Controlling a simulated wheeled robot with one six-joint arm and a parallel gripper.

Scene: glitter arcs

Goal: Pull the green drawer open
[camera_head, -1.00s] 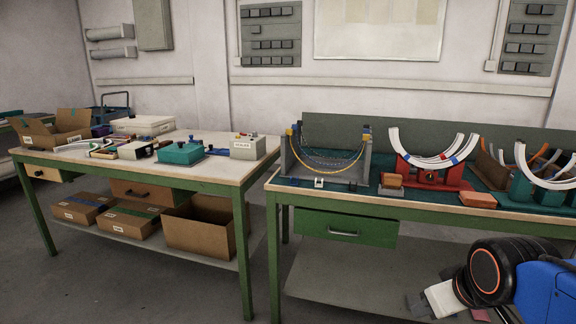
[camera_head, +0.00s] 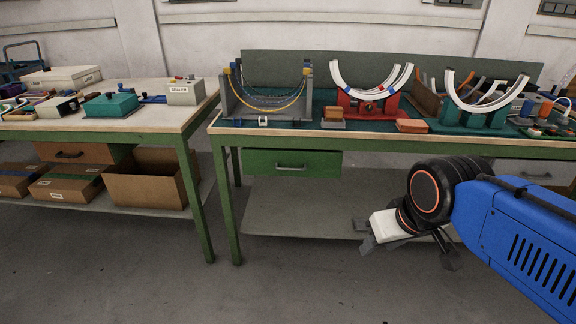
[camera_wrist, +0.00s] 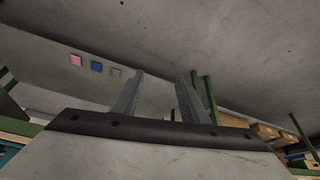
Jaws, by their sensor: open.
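In the wrist view my gripper (camera_wrist: 155,95) shows two separate grey fingers against a grey surface. I do not make out the green drawer in the wrist view.
The right workbench (camera_head: 390,143) carries several curved racks and a grey stand with wires. A lower shelf (camera_head: 300,215) runs beneath it. The left workbench (camera_head: 100,128) has cardboard boxes (camera_head: 150,180) on its shelf. The floor in front is clear.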

